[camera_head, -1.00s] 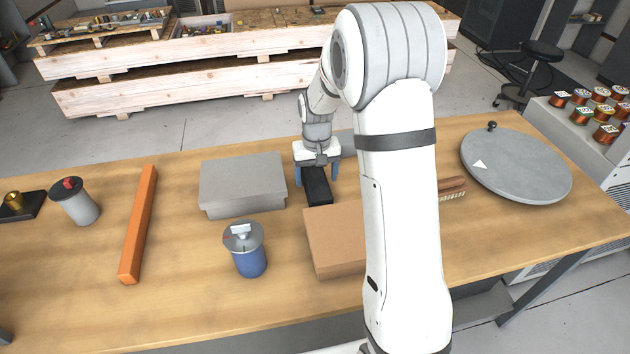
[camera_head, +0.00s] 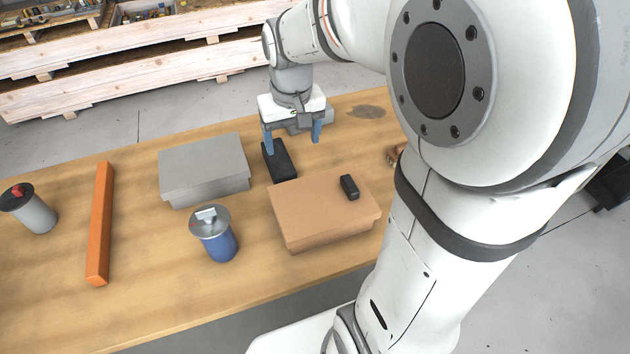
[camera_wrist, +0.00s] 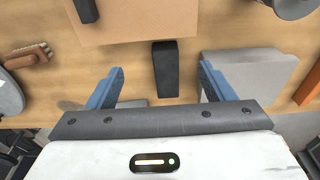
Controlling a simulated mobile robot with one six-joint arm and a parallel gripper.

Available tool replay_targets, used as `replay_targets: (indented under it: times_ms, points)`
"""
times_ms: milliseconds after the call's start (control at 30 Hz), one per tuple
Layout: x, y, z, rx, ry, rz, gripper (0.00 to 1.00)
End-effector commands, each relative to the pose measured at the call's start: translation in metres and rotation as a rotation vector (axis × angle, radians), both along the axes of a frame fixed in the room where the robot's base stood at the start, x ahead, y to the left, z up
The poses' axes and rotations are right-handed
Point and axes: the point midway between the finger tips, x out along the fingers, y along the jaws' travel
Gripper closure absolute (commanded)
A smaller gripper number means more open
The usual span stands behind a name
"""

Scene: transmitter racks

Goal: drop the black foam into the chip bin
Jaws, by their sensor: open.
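A black block (camera_head: 280,161), which looks like the black foam, lies on the wooden table between a grey lidded box and a tan lidded box. It also shows in the wrist view (camera_wrist: 165,70). My gripper (camera_head: 292,138) is open and empty, above and behind the block's far end. In the wrist view, the blue fingers of my gripper (camera_wrist: 162,72) stand wide to either side of the block without touching it. A smaller black block (camera_head: 349,187) is on the tan box's lid. I cannot tell which container is the chip bin.
The grey box (camera_head: 203,165) and tan box (camera_head: 320,215) flank the block closely. A blue canister with a grey lid (camera_head: 219,242) stands in front. An orange bar (camera_head: 101,225) and a grey canister (camera_head: 36,212) are at left. A grey disc (camera_wrist: 8,95) edges into the wrist view.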

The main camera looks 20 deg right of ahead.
Motion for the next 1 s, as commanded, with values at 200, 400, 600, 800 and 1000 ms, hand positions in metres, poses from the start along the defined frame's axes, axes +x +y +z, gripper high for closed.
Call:
replay_targets:
  times_ms: [200,400,600,800,1000]
  points:
    - [-0.085,-0.003,0.004,-0.001,-0.07,0.001,0.25]
    - [-0.127,-0.003,-0.004,-0.002,-0.104,0.003,0.25]
    - [-0.121,-0.002,-0.01,-0.003,-0.117,0.003,0.2]
    - [-0.055,-0.003,-0.029,-0.005,-0.156,0.0,0.2]
    - [0.023,0.001,-0.065,-0.005,-0.214,0.0,0.2]
